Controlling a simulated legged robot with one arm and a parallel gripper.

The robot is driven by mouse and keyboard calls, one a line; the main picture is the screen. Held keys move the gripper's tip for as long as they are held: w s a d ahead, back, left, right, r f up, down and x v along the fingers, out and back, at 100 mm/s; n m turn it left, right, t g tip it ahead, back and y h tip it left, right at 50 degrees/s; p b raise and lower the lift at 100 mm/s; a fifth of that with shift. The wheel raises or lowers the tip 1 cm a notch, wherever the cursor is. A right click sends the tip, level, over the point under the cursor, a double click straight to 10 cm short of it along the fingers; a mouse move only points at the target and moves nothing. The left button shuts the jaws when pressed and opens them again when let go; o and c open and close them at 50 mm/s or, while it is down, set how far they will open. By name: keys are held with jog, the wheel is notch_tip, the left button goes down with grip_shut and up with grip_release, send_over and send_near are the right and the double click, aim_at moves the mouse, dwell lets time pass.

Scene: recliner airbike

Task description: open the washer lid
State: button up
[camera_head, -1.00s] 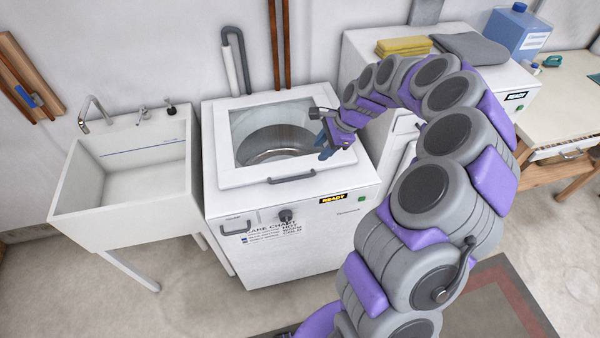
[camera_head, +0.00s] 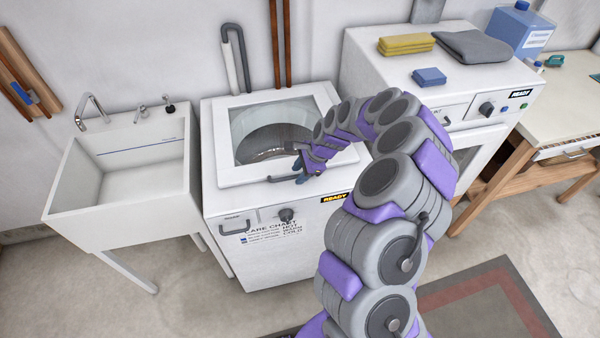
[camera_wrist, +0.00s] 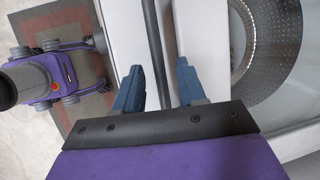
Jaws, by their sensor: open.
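The white washer (camera_head: 285,245) stands in the middle of the head view. Its lid (camera_head: 240,177) lies flat and shut, with a glass window that shows the metal drum. A grey lid handle (camera_head: 282,179) runs along the lid's front edge. My gripper (camera_head: 299,172) is open at the right part of this handle. In the wrist view, the dark handle bar (camera_wrist: 153,35) runs between the two blue fingers of my gripper (camera_wrist: 158,77), with gaps on both sides. My gripper hides the handle's right end in the head view. How deep the bar sits between the fingers is unclear.
A white sink (camera_head: 120,200) stands left of the washer. A second machine (camera_head: 380,60) at the right carries yellow cloths (camera_head: 406,44), a grey cloth (camera_head: 470,46) and a blue block (camera_head: 429,77). The floor in front of the washer is open.

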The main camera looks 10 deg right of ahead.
grip_shut()
dwell(0.4)
dwell(0.4)
